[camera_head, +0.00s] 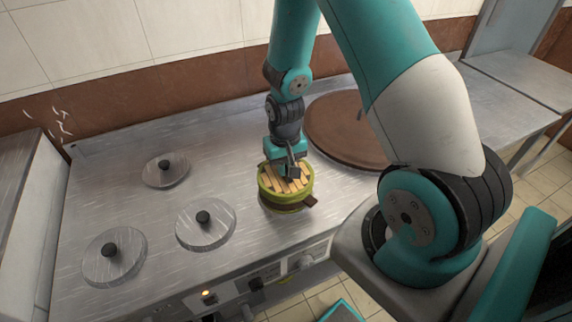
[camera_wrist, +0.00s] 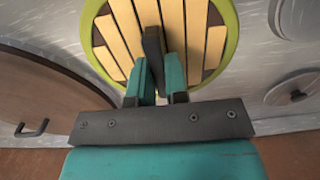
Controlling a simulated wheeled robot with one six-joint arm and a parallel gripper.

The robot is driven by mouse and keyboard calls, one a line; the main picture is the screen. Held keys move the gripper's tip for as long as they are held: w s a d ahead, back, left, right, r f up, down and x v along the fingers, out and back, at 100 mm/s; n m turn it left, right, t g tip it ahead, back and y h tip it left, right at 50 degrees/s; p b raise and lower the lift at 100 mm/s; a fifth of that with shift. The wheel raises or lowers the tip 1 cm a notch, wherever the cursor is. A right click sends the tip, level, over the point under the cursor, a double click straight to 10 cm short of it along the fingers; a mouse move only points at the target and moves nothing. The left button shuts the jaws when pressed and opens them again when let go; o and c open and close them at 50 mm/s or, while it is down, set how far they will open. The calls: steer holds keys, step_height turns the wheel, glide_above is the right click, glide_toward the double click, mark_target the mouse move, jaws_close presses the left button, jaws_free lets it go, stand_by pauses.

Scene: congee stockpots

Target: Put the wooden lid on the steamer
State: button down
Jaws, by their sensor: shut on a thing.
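The wooden lid (camera_head: 273,179) is round with pale slats; it also shows in the wrist view (camera_wrist: 120,44), with a yellow-green rim around the slats. My gripper (camera_head: 290,170) points down over it. In the wrist view, my gripper (camera_wrist: 162,78) is shut on the lid's dark upright handle (camera_wrist: 152,45). The steamer (camera_head: 283,206) is a round green and brown vessel directly under the lid, with a short brown handle at its right. The lid is at the steamer's top and looks about level. I cannot tell whether it rests fully or hovers slightly.
Several round steel lids with black knobs (camera_head: 205,224) sit on the steel counter (camera_head: 130,210) to the left. A large brown round lid (camera_head: 345,130) lies behind and right of the steamer. Control knobs (camera_head: 255,284) line the front edge. A tiled wall stands behind.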

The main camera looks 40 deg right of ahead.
steer(key=shift+f, duration=0.35)
steer(key=c, duration=1.4)
jaws_free()
steer(key=shift+r, duration=0.2)
step_height(320, 180, up, 11)
steer(key=p, duration=0.9)
steer(key=shift+f, duration=0.15)
